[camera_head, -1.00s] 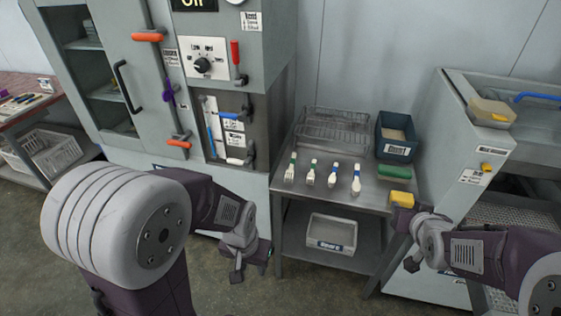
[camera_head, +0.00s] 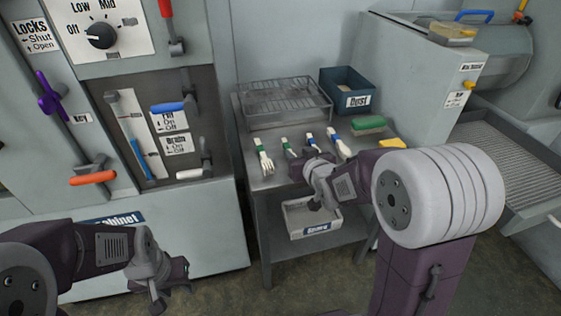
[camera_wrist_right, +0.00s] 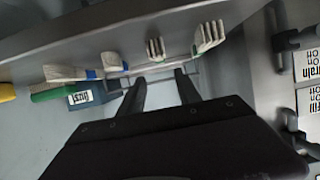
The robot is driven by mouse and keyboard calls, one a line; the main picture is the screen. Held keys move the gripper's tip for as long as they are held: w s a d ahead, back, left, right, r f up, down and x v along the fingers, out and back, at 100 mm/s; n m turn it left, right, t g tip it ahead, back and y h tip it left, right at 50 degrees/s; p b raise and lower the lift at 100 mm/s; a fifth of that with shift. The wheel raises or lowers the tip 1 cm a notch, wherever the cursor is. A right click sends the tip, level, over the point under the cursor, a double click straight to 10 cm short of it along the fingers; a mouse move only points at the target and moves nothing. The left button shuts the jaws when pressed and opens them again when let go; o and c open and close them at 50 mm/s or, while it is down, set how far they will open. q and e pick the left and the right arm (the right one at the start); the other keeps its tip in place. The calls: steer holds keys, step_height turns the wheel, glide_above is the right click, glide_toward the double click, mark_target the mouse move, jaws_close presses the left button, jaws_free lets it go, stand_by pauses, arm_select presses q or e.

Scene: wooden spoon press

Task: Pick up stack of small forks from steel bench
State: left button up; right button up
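The small forks (camera_head: 287,147), a pale wooden stack with a green band, lie on the steel bench (camera_head: 268,183). The right wrist view shows their tines (camera_wrist_right: 156,48) just beyond my fingertips, with a gap between. My right gripper (camera_head: 322,205) is at the bench's front edge; its two fingers (camera_wrist_right: 160,77) are apart and nothing is between them. My right forearm and wrist hide part of the bench front in the head view. My left gripper (camera_head: 172,294) hangs low at the left, away from the bench, with fingers apart and empty.
Larger green-banded forks (camera_head: 263,160) lie left of the small forks. Blue-banded utensils (camera_head: 310,142) and bigger ones (camera_head: 337,146) lie right. Behind are a wire rack (camera_head: 285,100) and a blue bin (camera_head: 347,88). A white bin (camera_head: 297,215) sits on the lower shelf.

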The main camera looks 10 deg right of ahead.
mark_target(289, 148)
steer(key=shift+d+f, duration=0.15)
steer(key=shift+f, duration=0.2)
steer(key=b+x, duration=0.1)
steer(key=x, duration=0.3)
steer(key=b+x, duration=0.1)
steer(key=x, duration=0.4)
steer(key=shift+a+f, duration=0.25)
steer(key=shift+s+r, duration=0.1)
steer(key=shift+c, duration=0.3)
jaws_close()
